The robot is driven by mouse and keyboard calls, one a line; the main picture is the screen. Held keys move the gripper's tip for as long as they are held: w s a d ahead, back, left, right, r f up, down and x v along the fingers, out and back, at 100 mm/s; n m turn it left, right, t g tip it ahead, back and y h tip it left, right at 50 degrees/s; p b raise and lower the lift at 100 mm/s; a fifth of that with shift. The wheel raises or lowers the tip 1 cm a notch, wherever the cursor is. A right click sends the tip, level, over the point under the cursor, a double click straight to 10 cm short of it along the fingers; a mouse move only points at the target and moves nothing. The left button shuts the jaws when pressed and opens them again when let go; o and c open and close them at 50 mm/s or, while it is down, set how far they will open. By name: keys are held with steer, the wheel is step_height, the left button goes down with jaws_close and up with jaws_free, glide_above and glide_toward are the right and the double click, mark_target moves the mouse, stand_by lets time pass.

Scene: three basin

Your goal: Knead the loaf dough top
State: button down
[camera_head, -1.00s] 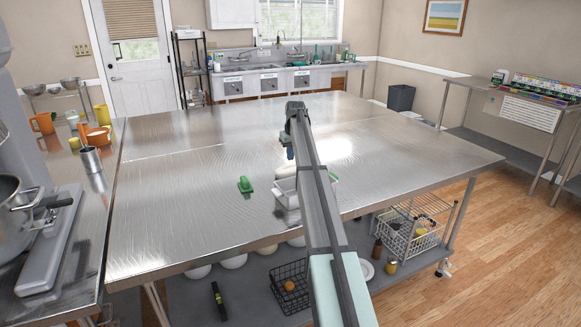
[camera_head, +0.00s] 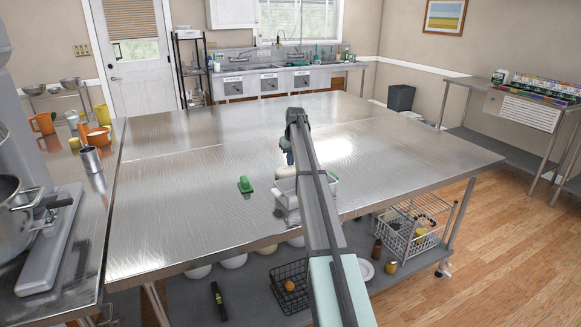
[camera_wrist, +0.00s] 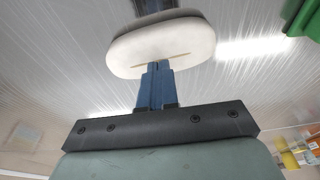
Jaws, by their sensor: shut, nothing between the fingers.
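The loaf dough is a pale, rounded oblong with a slit along its top; it fills the upper middle of the wrist view (camera_wrist: 160,47). In the head view a small pale part of it (camera_head: 284,172) shows beside my arm, at the white tray (camera_head: 284,198) on the metal table. My gripper (camera_wrist: 157,68) has blue fingers shut together with nothing between them. Their tips overlap the near edge of the dough in the wrist view; I cannot tell whether they touch. In the head view my gripper (camera_head: 289,157) is just above the dough, and my arm hides much of dough and tray.
A green-handled tool (camera_head: 245,185) lies left of the tray on the metal table (camera_head: 180,210). The tabletop is otherwise largely clear. A side counter at the left holds orange containers (camera_head: 98,138) and a metal cup (camera_head: 91,159). Baskets stand on the lower shelf.

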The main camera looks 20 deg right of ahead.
steer(key=shift+f, duration=0.55)
stand_by(0.4)
steer(key=shift+r, duration=0.1)
stand_by(0.6)
steer(key=shift+r, duration=1.45)
steer(key=shift+f, duration=0.55)
steer(key=shift+f, duration=0.7)
steer(key=shift+f, duration=0.5)
steer(key=shift+r, duration=0.1)
stand_by(0.4)
steer(key=shift+r, duration=1.4)
